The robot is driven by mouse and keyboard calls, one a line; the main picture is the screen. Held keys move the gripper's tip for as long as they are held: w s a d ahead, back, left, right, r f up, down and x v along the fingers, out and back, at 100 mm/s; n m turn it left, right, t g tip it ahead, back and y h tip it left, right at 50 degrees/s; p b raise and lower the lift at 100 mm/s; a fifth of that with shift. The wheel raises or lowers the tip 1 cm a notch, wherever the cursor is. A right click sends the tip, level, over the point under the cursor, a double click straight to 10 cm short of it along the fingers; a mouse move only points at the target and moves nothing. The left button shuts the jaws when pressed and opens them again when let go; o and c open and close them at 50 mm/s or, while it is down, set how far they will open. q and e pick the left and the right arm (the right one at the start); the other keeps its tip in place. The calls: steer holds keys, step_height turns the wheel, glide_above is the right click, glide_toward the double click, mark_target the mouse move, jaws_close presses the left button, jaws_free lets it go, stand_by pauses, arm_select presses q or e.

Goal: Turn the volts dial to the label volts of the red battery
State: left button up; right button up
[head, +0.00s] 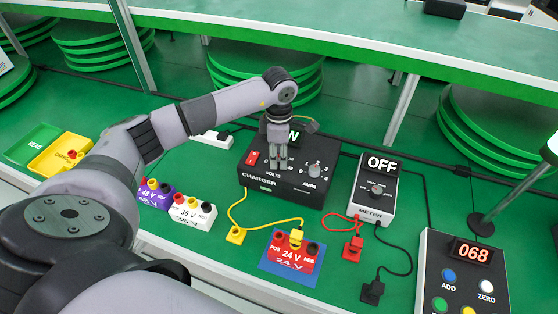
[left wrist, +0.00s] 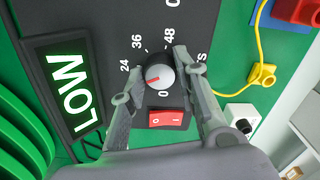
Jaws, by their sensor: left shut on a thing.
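The black charger (head: 284,187) stands mid-table with its volts dial behind my left gripper (head: 277,164). In the left wrist view the volts dial (left wrist: 159,70) is a pale knob with a red mark, among labels 0, 24, 36 and 48. The mark appears to point between 0 and 24. My left gripper (left wrist: 160,62) is shut on the dial, one finger on each side. The red battery (head: 292,256), labelled 24 V, sits in front of the charger with a yellow plug in its top. My right gripper is not in view.
A red switch (left wrist: 168,119) is beside the dial. A lit sign (left wrist: 68,82) on the charger reads LOW. The amps dial (head: 315,170) is to the right. A purple 48 V battery (head: 154,193), a white 36 V battery (head: 192,212) and a meter (head: 377,192) stand nearby.

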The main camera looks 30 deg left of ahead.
arm_select(q)
steer(key=m+b, duration=0.2)
steer(key=m, duration=0.1)
steer(key=shift+f+b, duration=0.15)
steer(key=shift+b, duration=0.15)
steer(key=shift+m+b, duration=0.65)
steer(key=shift+m, duration=0.45)
steer(key=o, duration=1.2)
steer(key=shift+c, duration=0.2)
steer(key=shift+r, duration=0.25)
step_height(320, 180, up, 12)
steer(key=shift+f, duration=0.15)
